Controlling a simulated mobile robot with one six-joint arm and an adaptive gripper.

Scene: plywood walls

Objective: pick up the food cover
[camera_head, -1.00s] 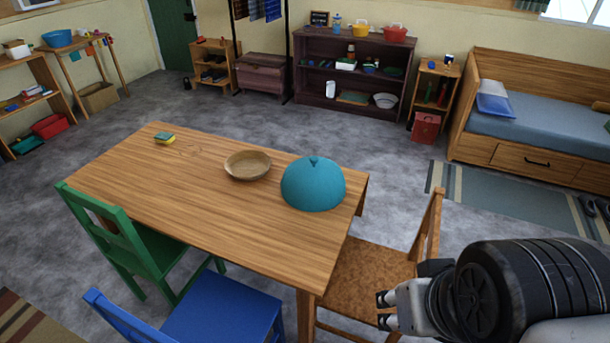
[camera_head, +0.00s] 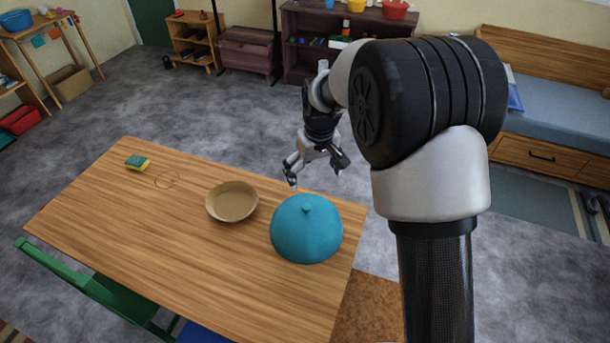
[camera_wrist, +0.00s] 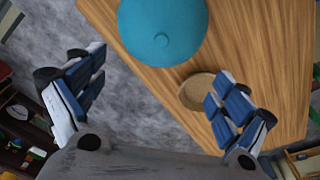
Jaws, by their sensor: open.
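The food cover (camera_head: 306,230) is a teal dome with a small knob on top. It stands on the wooden table (camera_head: 150,230) near its right end. In the wrist view the food cover (camera_wrist: 163,30) shows at the top centre, beyond the fingertips. My gripper (camera_head: 315,173) is above and behind the far edge of the table, on the far side of the cover and apart from it. In the wrist view my gripper (camera_wrist: 158,90) has its blue-padded fingers wide apart with nothing between them.
A round shallow tan bowl (camera_head: 232,201) stands left of the cover. A green chair (camera_head: 95,290) stands at the near side. The table's left half is mostly clear.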

